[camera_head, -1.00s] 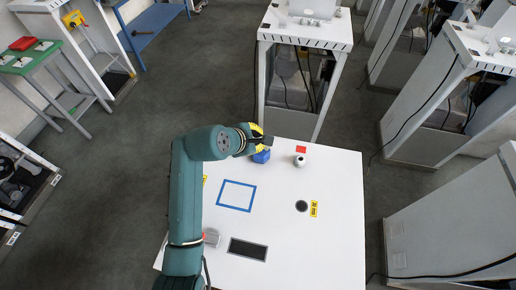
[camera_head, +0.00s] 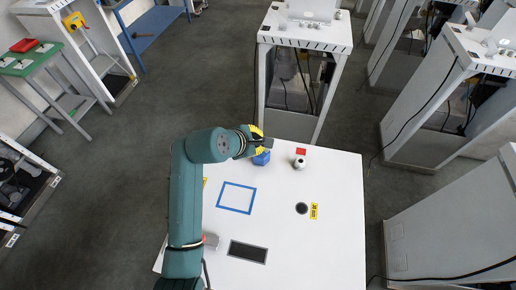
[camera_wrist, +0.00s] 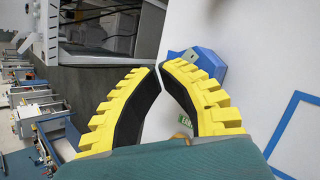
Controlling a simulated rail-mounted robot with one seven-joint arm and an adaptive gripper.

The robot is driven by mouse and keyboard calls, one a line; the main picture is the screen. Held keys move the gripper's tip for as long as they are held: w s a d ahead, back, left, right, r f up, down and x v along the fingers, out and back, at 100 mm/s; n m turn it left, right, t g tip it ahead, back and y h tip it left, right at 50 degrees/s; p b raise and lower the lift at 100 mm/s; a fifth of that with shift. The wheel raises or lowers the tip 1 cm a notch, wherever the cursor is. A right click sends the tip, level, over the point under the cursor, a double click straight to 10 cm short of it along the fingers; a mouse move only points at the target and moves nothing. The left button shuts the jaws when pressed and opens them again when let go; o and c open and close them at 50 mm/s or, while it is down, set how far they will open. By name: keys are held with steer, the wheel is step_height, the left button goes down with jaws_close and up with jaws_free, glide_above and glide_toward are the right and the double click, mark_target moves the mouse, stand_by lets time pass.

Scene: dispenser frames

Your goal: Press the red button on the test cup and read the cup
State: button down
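My gripper (camera_wrist: 158,69) has yellow ribbed fingers with black pads. In the head view my gripper (camera_head: 262,144) is over the far edge of the white table, beside a blue object (camera_head: 261,158). In the wrist view this blue object (camera_wrist: 210,62) is just beyond the fingertips and partly hidden by the right finger. A small white cup-like item (camera_head: 299,162) with a dark spot stands right of it. A pale cup-like item with red (camera_head: 211,241) is partly hidden by my arm.
The white table (camera_head: 335,225) has a blue square outline (camera_head: 237,197), a dark round spot (camera_head: 302,208), a yellow label (camera_head: 314,211), a red patch (camera_head: 301,151) and a dark rectangle (camera_head: 247,251). A white frame (camera_head: 305,40) stands behind the table.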

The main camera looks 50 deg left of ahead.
steer(key=shift+f, duration=0.1)
steer(key=shift+f, duration=0.35)
steer(key=shift+f, duration=0.65)
stand_by(0.8)
steer(key=shift+r+p, duration=1.1)
steer(key=shift+p, duration=0.25)
step_height(320, 180, up, 5)
steer(key=p, duration=0.4)
stand_by(0.5)
